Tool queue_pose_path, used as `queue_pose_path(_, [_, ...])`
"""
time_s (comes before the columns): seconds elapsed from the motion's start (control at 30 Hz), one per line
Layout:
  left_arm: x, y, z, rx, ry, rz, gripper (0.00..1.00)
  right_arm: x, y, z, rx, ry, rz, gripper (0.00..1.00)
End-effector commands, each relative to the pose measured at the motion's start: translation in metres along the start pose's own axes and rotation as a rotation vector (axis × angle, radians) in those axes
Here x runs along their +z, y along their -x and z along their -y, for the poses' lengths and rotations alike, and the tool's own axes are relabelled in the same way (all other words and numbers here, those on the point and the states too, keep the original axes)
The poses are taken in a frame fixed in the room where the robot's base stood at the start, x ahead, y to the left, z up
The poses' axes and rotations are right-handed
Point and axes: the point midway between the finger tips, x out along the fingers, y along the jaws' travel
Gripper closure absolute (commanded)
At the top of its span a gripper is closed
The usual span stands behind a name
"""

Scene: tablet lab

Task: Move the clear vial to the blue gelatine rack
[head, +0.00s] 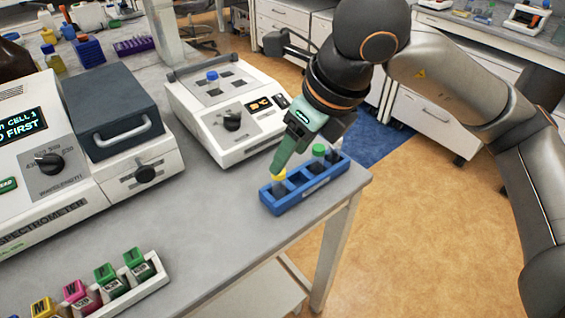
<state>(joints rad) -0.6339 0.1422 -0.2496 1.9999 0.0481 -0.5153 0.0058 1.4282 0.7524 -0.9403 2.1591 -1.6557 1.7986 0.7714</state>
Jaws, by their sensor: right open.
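The blue rack (290,200) stands at the right edge of the near table. A yellow-capped vial (279,177) stands upright in its left end and a green-capped vial (318,152) stands farther right. My right gripper (277,168) is open, its green fingers pointing down at the yellow cap. I cannot tell whether they touch it. A blue-capped vial (212,76) sits in the white block instrument (222,108). I cannot tell from the caps which vial is the clear one. My left gripper is not in view.
A spectrometer (50,228) with a dark-lidded compartment fills the left. A white tray (150,287) of colour-capped bottles lies at the front left. The grey tabletop (225,235) between tray and rack is clear. The table's right edge is close to the rack.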

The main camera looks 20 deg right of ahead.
Motion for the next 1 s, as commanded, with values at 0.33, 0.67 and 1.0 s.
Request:
queue_pose_path(0.33, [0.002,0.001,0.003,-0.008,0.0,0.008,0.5,0.001,0.048,0.0,0.0,-0.001,0.0,0.41])
queue_pose_path(0.67, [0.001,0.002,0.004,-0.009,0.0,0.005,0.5,0.0,0.051,0.0,0.001,0.0,-0.002,0.41])
queue_pose_path(1.0, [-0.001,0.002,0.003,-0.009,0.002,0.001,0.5,0.0,0.05,0.0,0.0,0.0,-0.001,0.41])
